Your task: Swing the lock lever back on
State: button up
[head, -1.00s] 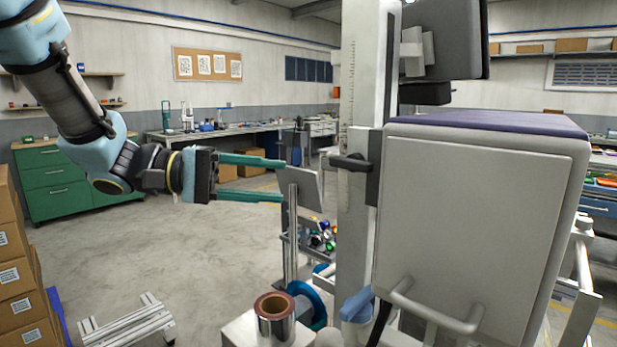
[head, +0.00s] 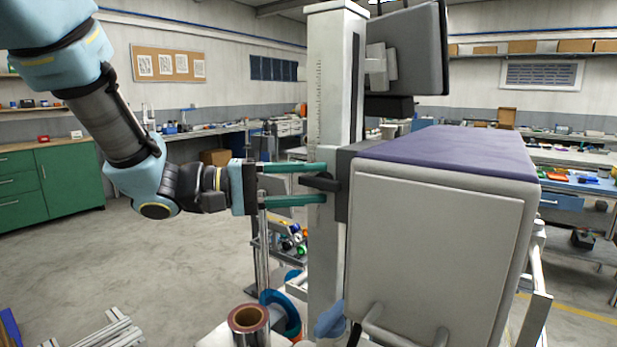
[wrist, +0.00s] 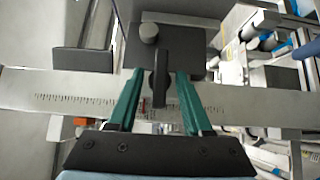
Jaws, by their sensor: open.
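The lock lever (head: 318,183) is a dark grey handle on the dark clamp block (head: 345,185), which grips a pale upright column (head: 333,60) with a ruled scale. In the head view the lever points left. My gripper (head: 325,184) is open, with one green finger above the lever and one below it. In the wrist view the lever (wrist: 159,85) lies between the two spread fingers of the gripper (wrist: 160,76), with a gap showing on each side. A round knob (wrist: 149,33) sits on the block at the lever's base.
A large grey box-shaped unit (head: 435,260) with a purple top stands right of the column. A copper-coloured roll (head: 248,325) and a blue reel (head: 283,310) sit low in front. A monitor (head: 412,50) hangs above right. Open floor (head: 130,260) lies to the left.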

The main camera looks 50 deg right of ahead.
grip_shut()
dwell(0.4)
jog(key=shift+b, duration=0.55)
jog(key=m+t+y+b, duration=0.1)
jog(key=m+t+b, duration=0.1)
jog(key=b, duration=0.2)
jog(key=shift+f, duration=0.15)
jog(key=m+t+b, duration=0.1)
jog(key=b, duration=0.1)
jog(key=t+y+b, duration=0.1)
jog(key=b, duration=0.1)
jog(key=shift+s+r+m, duration=0.1)
jog(key=shift+r+m, duration=0.15)
jog(key=shift+m, duration=0.15)
jog(key=m+t+b, duration=0.1)
jog(key=t+y+b, duration=0.1)
jog(key=m+t+b, duration=0.1)
jog(key=t, duration=0.1)
jog(key=shift+s+r+m, duration=0.25)
jog(key=shift+r+m, duration=0.05)
jog(key=shift+r, duration=0.1)
jog(key=t, duration=0.1)
jog(key=m+t, duration=0.1)
jog(key=shift+s+r+t+y, duration=0.15)
jog(key=shift+t+y, duration=0.15)
jog(key=shift+s+m+t+p, duration=0.1)
jog(key=shift+m+t+p, duration=0.2)
jog(key=shift+m+t, duration=0.65)
jog(key=shift+t, duration=0.25)
